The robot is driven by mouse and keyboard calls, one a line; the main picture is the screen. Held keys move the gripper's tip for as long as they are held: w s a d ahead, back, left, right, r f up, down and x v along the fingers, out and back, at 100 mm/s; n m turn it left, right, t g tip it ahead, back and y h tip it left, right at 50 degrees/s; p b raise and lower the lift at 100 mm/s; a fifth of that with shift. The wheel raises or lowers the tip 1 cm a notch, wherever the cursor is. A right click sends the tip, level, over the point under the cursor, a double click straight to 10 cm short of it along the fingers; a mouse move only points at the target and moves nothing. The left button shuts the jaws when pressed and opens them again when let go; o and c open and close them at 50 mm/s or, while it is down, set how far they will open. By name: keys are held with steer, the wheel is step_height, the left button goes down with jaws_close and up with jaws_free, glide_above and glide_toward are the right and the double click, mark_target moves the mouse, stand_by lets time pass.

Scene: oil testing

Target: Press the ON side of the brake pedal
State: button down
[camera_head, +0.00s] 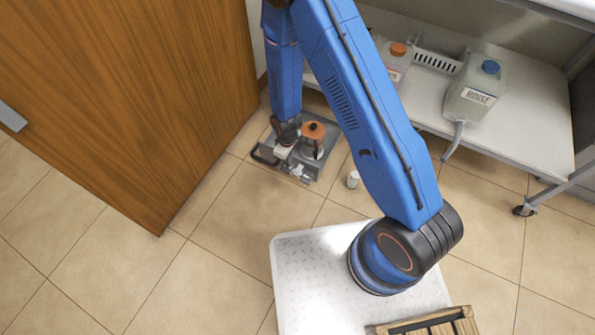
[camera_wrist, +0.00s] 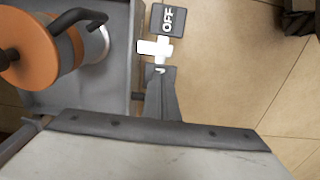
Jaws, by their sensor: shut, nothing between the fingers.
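The brake pedal shows in the wrist view as a dark grey pad marked OFF (camera_wrist: 167,20) with a white cross-shaped piece (camera_wrist: 155,48) beside it. No ON lettering is visible; that side seems hidden behind my gripper. My gripper (camera_wrist: 161,72) is shut and empty, with its tip right at the near end of the white piece. I cannot tell whether they touch. In the head view, the pedal (camera_head: 301,173) is small at the front of a grey metal unit (camera_head: 264,153) on the floor, and my gripper is over that unit, largely hidden by my arm.
An orange drum (camera_wrist: 30,50) with a dark handle stands beside the pedal. A wooden door (camera_head: 120,90) is at the left. A white shelf (camera_head: 530,110) with canisters is at the right.

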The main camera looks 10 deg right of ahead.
steer(key=shift+f, duration=1.05)
stand_by(0.7)
steer(key=shift+r, duration=3.55)
